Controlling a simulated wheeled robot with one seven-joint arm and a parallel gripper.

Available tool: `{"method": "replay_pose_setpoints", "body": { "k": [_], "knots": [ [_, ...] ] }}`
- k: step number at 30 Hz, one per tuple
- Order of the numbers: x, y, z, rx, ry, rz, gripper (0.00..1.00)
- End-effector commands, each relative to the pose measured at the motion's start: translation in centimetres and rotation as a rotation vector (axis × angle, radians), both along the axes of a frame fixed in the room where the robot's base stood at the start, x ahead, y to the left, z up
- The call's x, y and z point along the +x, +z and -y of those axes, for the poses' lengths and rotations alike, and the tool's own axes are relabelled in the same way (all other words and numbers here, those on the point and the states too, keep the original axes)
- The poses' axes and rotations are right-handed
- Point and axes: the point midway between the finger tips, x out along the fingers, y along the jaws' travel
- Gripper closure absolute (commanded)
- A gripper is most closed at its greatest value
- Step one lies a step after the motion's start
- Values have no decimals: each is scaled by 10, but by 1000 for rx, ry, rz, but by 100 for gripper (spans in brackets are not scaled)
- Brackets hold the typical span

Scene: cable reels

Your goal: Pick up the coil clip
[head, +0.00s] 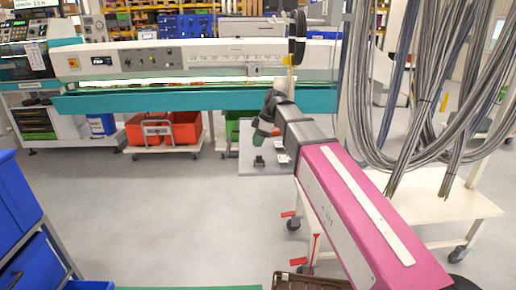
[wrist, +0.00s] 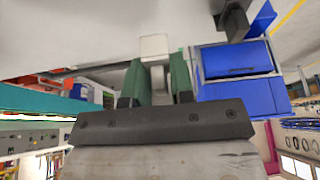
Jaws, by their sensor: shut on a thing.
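The coil clip (wrist: 154,46) looks like a pale, whitish block with a lighter grey part below it. In the wrist view it sits between the two green fingers of my gripper (wrist: 157,80), which are shut on it from both sides. Its lower part is partly hidden by the fingers and the dark palm. In the head view my arm reaches away from me, with the small green end of my gripper (head: 260,143) low beside the wrist. The clip is too small to tell there.
A long machine bench with a teal front (head: 190,101) stands across the back. Orange bins (head: 178,128) sit on a low trolley beneath it. Grey cables (head: 455,105) hang at the right above a white table (head: 455,207). Blue drawers (head: 18,205) stand at left.

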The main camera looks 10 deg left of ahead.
Motion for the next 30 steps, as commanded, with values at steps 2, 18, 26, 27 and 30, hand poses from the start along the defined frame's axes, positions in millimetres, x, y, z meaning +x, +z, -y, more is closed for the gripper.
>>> {"method": "replay_pose_setpoints", "body": {
  "k": [2,18,26,27,30],
  "knots": [
    [-19,11,-13,1,5,2,98],
    [-87,64,-67,1,2,1,98],
    [-92,67,-71,0,1,-1,98],
    [-92,67,-71,0,1,-1,98],
    [-92,67,-71,0,1,-1,98]
  ]
}}
